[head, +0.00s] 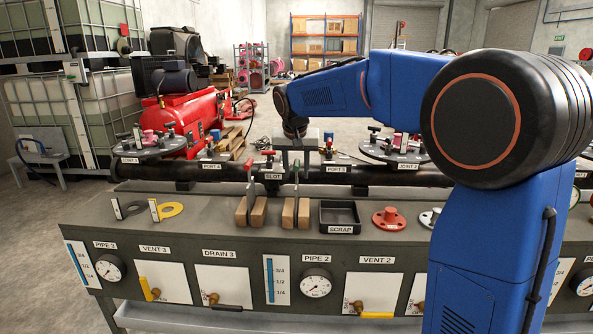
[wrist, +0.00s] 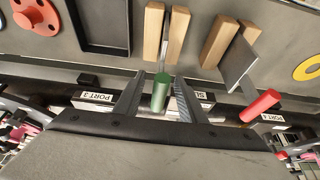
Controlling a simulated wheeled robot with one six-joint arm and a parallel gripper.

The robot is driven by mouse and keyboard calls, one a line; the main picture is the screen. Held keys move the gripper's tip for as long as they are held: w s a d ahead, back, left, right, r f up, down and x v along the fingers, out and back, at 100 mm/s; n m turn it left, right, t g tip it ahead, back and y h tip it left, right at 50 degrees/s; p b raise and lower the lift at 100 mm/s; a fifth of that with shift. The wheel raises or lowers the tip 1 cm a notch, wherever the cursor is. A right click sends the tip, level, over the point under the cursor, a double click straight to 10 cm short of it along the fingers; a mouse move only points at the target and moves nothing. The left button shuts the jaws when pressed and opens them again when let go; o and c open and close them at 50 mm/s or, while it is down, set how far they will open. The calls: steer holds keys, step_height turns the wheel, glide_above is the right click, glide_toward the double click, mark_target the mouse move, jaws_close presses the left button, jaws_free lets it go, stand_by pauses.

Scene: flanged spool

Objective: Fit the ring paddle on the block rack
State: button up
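A green-handled paddle (head: 296,180) stands upright, its thin plate between two wooden blocks of the block rack (head: 288,213). In the wrist view its green handle (wrist: 160,94) is between my gripper's (wrist: 158,98) fingers, with a gap on each side. My gripper is open around it. The plate is edge-on, so I cannot tell if it has a ring. A red-handled paddle (head: 268,172) stands between the left pair of blocks (head: 242,211); its plate (wrist: 238,62) looks solid in the wrist view, partly hidden by blocks.
A grey ring (head: 132,208) and a yellow ring (head: 172,210) lie at left on the bench. The black scrap tray (head: 339,230) and a red flange (head: 390,218) are right of the blocks. A dark pipe (head: 220,172) with a SLOT label runs behind them.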

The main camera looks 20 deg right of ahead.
steer(key=v, duration=1.7)
steer(key=shift+r, duration=0.2)
steer(key=shift+s, duration=0.15)
steer(key=s+d+f+n, duration=0.1)
steer(key=s+d+f, duration=0.1)
steer(key=s+f, duration=0.3)
steer(key=s+d+f, duration=0.2)
steer(key=s, duration=0.6)
steer(key=s+d+f+n, duration=0.1)
steer(key=s+d+f, duration=0.25)
steer(key=s, duration=0.25)
steer(key=s+d+f+n+y, duration=0.1)
steer(key=s+f, duration=1.7)
steer(key=shift+d+n+t, duration=0.25)
steer(key=shift+n+t, duration=0.05)
steer(key=shift+o, duration=0.7)
steer(key=shift+r, duration=0.1)
